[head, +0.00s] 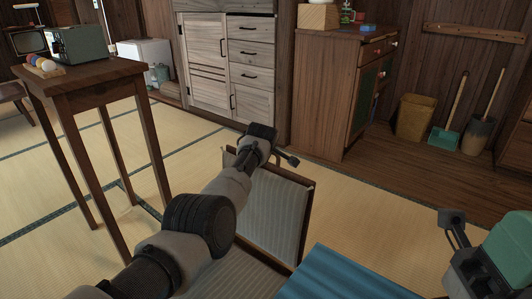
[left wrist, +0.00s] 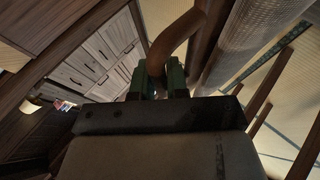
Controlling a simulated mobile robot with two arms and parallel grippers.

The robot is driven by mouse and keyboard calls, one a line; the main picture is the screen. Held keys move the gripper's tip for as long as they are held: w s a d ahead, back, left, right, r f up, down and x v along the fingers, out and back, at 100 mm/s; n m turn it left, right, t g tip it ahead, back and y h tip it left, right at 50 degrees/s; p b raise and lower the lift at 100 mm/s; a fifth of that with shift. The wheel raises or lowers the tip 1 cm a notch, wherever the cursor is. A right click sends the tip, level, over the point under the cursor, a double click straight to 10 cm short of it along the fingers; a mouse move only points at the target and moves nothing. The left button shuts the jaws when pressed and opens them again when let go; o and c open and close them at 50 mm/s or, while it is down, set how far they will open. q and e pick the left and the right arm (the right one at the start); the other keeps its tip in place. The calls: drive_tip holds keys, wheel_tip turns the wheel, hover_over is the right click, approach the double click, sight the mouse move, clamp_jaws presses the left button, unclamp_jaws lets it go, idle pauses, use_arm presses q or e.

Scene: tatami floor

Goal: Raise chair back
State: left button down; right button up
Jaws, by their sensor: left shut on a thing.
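The chair has a dark wooden frame and a pale striped back panel (head: 275,212). The back stands at an angle above the pale striped seat (head: 235,277), which my left arm partly covers. My left gripper (head: 283,153) is at the top edge of the back. In the left wrist view its green fingers (left wrist: 161,80) are shut on the brown wooden rail of the chair back (left wrist: 178,38). My right gripper (head: 452,222) is at the lower right, apart from the chair; its opening is unclear.
A blue cloth-like surface (head: 345,275) lies right of the seat. A tall wooden stand (head: 95,97) is at left. Cabinets (head: 345,90) line the back, with a bin (head: 415,117) and dustpan (head: 442,138) at right. Tatami between them is clear.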

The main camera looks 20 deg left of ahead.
use_arm(q)
drive_tip(key=shift+a+r, duration=0.1)
drive_tip(key=shift+r, duration=0.05)
drive_tip(key=c, duration=1.4)
unclamp_jaws()
